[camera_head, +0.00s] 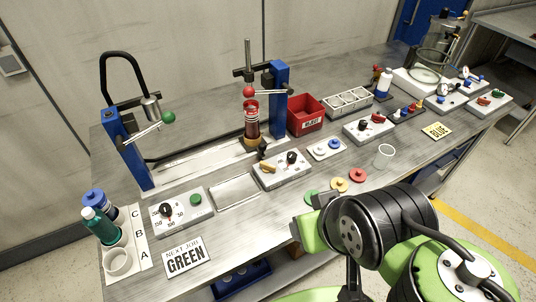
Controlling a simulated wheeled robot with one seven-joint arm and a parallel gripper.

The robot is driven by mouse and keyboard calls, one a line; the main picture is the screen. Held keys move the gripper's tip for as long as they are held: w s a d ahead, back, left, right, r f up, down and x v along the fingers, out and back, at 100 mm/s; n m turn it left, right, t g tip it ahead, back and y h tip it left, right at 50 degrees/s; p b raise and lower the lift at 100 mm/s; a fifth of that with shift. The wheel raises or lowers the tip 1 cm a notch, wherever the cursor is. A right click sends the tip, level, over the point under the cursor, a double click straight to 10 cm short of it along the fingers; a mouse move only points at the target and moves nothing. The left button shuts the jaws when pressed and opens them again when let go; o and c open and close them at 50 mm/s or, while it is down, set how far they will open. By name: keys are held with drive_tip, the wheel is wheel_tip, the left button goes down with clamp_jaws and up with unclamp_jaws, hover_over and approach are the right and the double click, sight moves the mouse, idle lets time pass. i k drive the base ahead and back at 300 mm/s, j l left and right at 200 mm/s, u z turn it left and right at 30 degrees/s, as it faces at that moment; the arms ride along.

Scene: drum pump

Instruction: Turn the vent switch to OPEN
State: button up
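The labels on the control boxes are too small to read, so I cannot tell which switch is the vent switch. The middle box (283,172) has a black knob and a yellow-orange lever. The box right of it (368,129) has a black knob and a red one. The left box (182,216) has a black dial with numbers and a green button. Small boxes with coloured knobs stand at the far right (491,101). My green and black arm fills the lower right; I cannot make out my gripper's fingers.
Two blue-post stands, one holding a dark red bottle (252,122), are at the back. A red bin (306,115), a grey rack (347,102) and a clear cup (384,156) stand on the bench. Coloured discs (339,184) lie near my arm. A GREEN card (187,257) lies in front.

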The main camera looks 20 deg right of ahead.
sight(266, 168)
drive_tip(key=l+u, duration=0.25)
drive_tip(key=u, duration=0.15)
drive_tip(key=l+u, duration=0.3)
drive_tip(key=u, duration=0.15)
drive_tip(key=l+u, duration=0.25)
drive_tip(key=u, duration=0.15)
